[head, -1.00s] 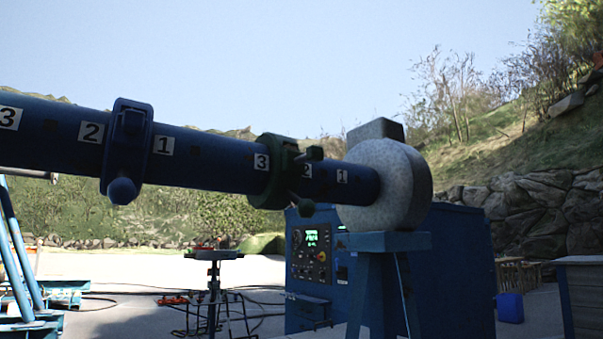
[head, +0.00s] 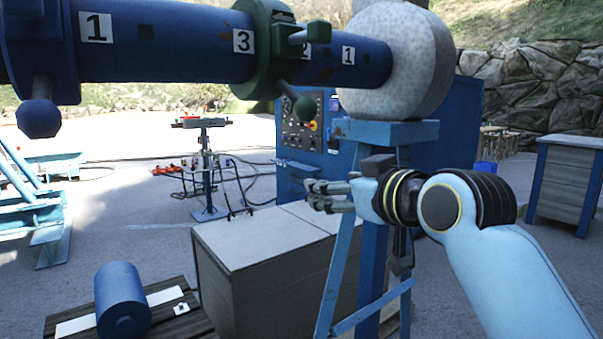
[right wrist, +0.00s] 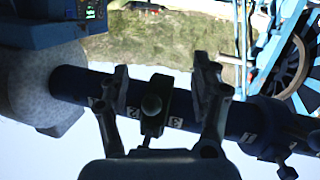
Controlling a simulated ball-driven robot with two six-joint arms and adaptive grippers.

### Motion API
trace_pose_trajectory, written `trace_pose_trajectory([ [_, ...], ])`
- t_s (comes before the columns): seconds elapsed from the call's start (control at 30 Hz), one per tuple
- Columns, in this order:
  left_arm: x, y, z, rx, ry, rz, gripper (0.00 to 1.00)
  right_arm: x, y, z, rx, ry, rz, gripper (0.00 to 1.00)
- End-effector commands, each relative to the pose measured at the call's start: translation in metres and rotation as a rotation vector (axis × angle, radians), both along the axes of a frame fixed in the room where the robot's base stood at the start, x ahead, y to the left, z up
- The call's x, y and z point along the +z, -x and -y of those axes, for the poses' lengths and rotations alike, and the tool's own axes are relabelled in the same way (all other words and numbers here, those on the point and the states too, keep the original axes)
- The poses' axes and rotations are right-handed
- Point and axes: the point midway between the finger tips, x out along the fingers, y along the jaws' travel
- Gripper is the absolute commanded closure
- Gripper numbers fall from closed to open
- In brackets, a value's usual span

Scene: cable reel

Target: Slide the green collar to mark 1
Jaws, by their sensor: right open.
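The green collar (head: 268,70) sits around the dark blue bar (head: 190,62) between a label 3 and a partly hidden label 2. Its side handle and round knob stick out toward me. Mark 1 (head: 348,54) is to its right, near the pale round end block (head: 395,60). My right gripper (head: 318,194) is open and empty, below the bar in the head view. In the right wrist view the fingers (right wrist: 163,90) appear on either side of the collar (right wrist: 152,122); I see no clear contact. My left gripper is not in view.
A blue collar (head: 40,60) with a knob is on the bar at the left. A blue stand (head: 385,131) carries the end block. Below are a grey box (head: 265,245) and a blue cylinder (head: 122,295) on a pallet. A blue control cabinet (head: 300,130) stands behind.

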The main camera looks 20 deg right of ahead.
Motion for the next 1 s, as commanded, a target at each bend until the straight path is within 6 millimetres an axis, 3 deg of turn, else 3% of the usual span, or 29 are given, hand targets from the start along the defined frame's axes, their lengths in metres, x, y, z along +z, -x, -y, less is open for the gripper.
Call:
trace_pose_trajectory([
  [0.03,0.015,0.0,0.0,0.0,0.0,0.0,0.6,0.047,0.002,-0.001,0.002,-0.008,0.063,0.36],
  [0.1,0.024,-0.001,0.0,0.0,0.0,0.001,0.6,0.088,0.005,-0.003,0.004,-0.014,0.127,0.36],
  [0.2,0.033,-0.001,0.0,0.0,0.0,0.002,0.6,0.113,0.001,-0.003,0.004,-0.019,0.16,0.36],
  [0.37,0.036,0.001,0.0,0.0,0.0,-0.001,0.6,0.118,-0.012,-0.005,0.003,-0.019,0.168,0.36],
  [0.8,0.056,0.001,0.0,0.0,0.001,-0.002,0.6,0.117,-0.091,-0.017,0.003,-0.019,0.167,0.36],
  [1.0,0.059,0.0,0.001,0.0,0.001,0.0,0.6,0.115,-0.106,-0.019,0.002,-0.018,0.167,0.36],
])
